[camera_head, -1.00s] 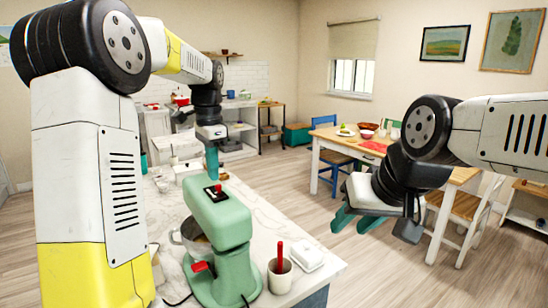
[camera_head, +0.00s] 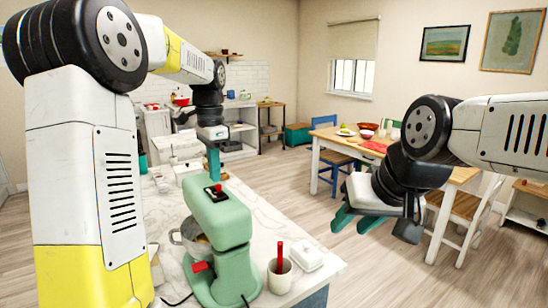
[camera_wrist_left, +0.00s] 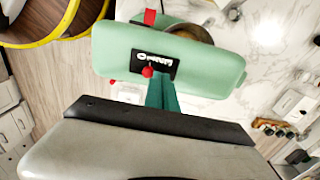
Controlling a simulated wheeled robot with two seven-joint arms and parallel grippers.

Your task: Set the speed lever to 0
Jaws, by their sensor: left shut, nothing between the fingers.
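The green stand mixer (camera_head: 222,225) stands on the marble counter. On top of its head is a black panel (camera_head: 215,195) with a red-knobbed lever (camera_head: 218,188). In the left wrist view the panel (camera_wrist_left: 160,62) has white markings too small to read, with the red knob (camera_wrist_left: 148,72) along its edge. My left gripper (camera_head: 213,165) is shut and empty, pointing down just beyond the panel. Its green fingers (camera_wrist_left: 161,92) reach close beside the knob; I cannot tell whether they touch. My right gripper (camera_head: 357,220) is open and empty, away from the mixer.
A metal bowl (camera_head: 185,238) sits under the mixer head. A red lever (camera_head: 201,267) sticks out from the mixer's side. A cup (camera_head: 280,276) with a red-handled tool and a white butter dish (camera_head: 308,257) stand to its right. A dining table (camera_head: 350,142) is farther back.

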